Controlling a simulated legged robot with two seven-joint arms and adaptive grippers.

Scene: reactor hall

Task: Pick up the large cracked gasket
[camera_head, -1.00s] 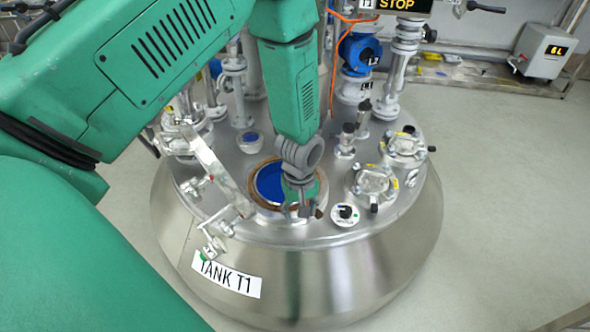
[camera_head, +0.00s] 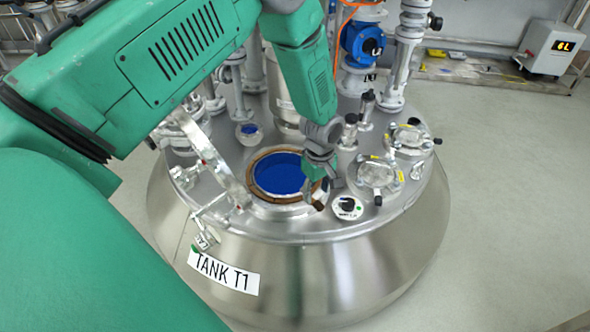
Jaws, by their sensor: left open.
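The large gasket (camera_head: 278,199) is a brown ring lying around the round opening in the top of the steel tank (camera_head: 300,265). Blue shows inside the ring. Cracks cannot be made out at this size. My left gripper (camera_head: 324,192) is open and points down at the right edge of the ring. Its fingers overlap the ring's right side in the picture and hide part of it. I cannot tell whether they touch it. My right gripper is out of view.
An open hinged bar (camera_head: 222,170) stands left of the opening. Two round clamped ports (camera_head: 378,174) and a small black-and-white dial (camera_head: 348,207) sit to the right. Pipes with a blue valve (camera_head: 360,45) rise behind. The floor right of the tank is clear.

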